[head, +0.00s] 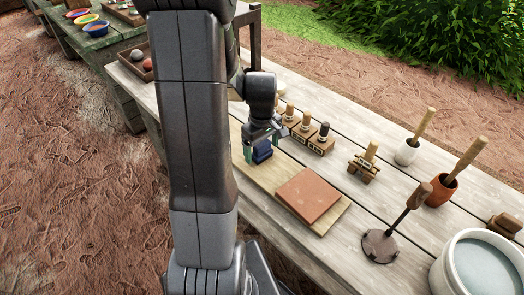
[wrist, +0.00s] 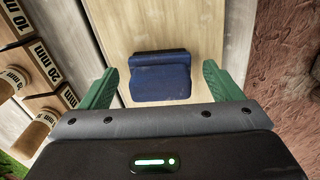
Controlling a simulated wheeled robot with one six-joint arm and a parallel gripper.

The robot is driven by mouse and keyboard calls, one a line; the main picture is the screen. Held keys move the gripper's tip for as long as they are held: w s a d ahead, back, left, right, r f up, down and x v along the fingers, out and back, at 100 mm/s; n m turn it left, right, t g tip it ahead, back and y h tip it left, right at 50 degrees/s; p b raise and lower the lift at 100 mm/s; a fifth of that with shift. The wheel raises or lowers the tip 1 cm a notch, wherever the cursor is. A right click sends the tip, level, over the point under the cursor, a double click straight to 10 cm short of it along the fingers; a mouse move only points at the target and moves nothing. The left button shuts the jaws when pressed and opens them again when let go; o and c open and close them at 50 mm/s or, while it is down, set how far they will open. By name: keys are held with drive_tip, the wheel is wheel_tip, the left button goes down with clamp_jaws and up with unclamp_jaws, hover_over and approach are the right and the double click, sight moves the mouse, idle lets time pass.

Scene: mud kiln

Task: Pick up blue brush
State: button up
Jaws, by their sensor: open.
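The blue brush (wrist: 160,76) shows in the wrist view as a dark blue block with a ridge across its far edge. It lies on a pale wooden board (wrist: 120,25). My gripper (wrist: 159,72) is open, with one green finger on each side of the blue brush and a gap on both sides. In the head view my gripper (head: 263,138) is just above the blue brush (head: 262,153), which sits on the board's far left part. The exact height between them is hard to tell.
A terracotta slab (head: 312,194) lies on the same board. Wooden stamps (head: 305,131) marked in mm stand close beside my gripper. A tool with a round dark base (head: 380,246), cups with handles (head: 407,151) and a water bucket (head: 480,265) stand on the right.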

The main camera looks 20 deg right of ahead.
sight(262, 143)
drive_tip(key=shift+f, duration=0.35)
drive_tip(key=shift+c, duration=0.4)
drive_tip(key=c, duration=1)
drive_tip(key=shift+r, duration=0.15)
wheel_tip(262, 143, up, 10)
drive_tip(key=shift+f, duration=0.1)
